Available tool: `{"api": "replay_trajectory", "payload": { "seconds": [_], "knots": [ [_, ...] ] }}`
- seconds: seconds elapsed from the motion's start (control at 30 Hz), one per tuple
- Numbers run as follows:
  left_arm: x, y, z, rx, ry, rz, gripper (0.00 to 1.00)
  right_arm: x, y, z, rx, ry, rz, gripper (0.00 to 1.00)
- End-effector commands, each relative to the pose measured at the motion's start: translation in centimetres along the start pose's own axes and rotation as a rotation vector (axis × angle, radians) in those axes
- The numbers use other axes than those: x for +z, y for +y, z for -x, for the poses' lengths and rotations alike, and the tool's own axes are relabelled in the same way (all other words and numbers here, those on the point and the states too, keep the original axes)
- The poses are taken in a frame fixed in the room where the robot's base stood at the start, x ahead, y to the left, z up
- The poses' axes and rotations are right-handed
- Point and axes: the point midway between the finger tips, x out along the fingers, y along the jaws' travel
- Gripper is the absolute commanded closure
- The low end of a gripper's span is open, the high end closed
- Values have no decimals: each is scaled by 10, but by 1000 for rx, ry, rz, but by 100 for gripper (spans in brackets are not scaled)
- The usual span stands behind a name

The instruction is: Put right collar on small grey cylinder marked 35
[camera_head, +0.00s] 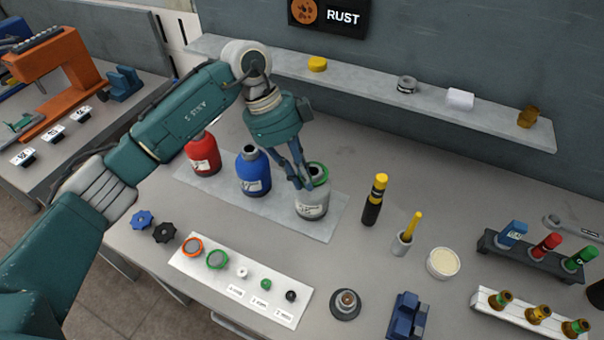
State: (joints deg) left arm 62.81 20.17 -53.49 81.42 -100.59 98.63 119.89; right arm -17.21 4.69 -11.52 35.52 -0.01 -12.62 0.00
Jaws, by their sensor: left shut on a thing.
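A small grey cylinder (312,204) with a pale label stands at the right end of a light plate on the bench; its marking is too small to read. A green collar (319,170) is at its top, around or just over the neck; I cannot tell if it is seated. My left gripper (302,183) points down at the left side of this top and is shut on the green collar. Its fingers partly hide the cylinder's upper left. An orange ring (192,239) and another green ring (217,251) lie on the white tray at the front. My right gripper is out of view.
Blue (253,176) and red (204,157) cylinders stand left of the grey one, near my arm. A black-and-yellow tool (374,201) stands close to its right. A wall shelf (365,82) runs behind. The white tray (210,278) holds small caps.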

Motion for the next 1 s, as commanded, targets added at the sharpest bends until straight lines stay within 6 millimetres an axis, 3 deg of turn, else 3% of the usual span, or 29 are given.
{"api": "replay_trajectory", "payload": {
  "seconds": [0.4,0.43,0.5,0.53,1.0],
  "knots": [
    [4,0,-10,0,0,0,100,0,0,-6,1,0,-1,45],
    [4,0,-9,0,0,0,81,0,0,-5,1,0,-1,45],
    [4,0,-9,0,0,0,67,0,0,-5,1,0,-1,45],
    [4,0,-9,0,0,0,65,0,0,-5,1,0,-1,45],
    [4,0,-9,-1,0,0,65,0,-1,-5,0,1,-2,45]
  ]
}}
